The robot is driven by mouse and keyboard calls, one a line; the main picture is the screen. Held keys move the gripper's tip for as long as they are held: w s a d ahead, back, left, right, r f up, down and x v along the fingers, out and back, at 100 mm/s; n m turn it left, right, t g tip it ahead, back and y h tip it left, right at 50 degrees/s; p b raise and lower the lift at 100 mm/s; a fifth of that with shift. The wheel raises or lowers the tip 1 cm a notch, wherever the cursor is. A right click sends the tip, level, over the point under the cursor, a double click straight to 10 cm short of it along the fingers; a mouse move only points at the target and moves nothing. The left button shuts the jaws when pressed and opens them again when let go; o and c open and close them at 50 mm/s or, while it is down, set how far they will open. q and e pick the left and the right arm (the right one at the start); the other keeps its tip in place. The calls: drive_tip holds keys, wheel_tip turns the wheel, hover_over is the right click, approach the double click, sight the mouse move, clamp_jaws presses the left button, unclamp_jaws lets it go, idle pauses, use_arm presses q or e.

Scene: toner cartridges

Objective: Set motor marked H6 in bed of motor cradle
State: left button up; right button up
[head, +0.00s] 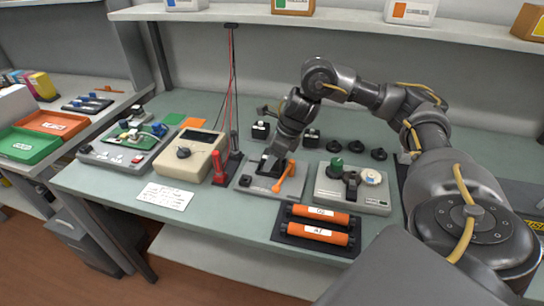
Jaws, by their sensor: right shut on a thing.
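The motor cradle appears to be the grey base (243,183) with an orange lever (290,181) in the middle of the bench. My right gripper (272,161) is over the back of this base, pointing down, and is shut on a small dark thing that it mostly hides. I take that to be a motor, but no H6 mark can be read, and I cannot tell whether it touches the bed. Two small dark blocks with light faces stand behind, one to the left (260,130) and one to the right (311,138) of my forearm. My left gripper is not in view.
A grey fixture with a green knob (380,202) stands right of the cradle. A black tray (286,236) with two orange rollers lies in front. A red-handled tool (219,169) and a beige meter (178,168) stand left. Several black knobs (356,146) sit behind.

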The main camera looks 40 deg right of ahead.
drive_tip(key=shift+f, duration=0.1)
idle(0.6)
drive_tip(key=shift+r, duration=0.2)
drive_tip(key=shift+r+p, duration=0.65)
drive_tip(key=shift+p, duration=0.05)
drive_tip(key=shift+r+p, duration=1.75)
drive_tip(key=shift+r, duration=0.1)
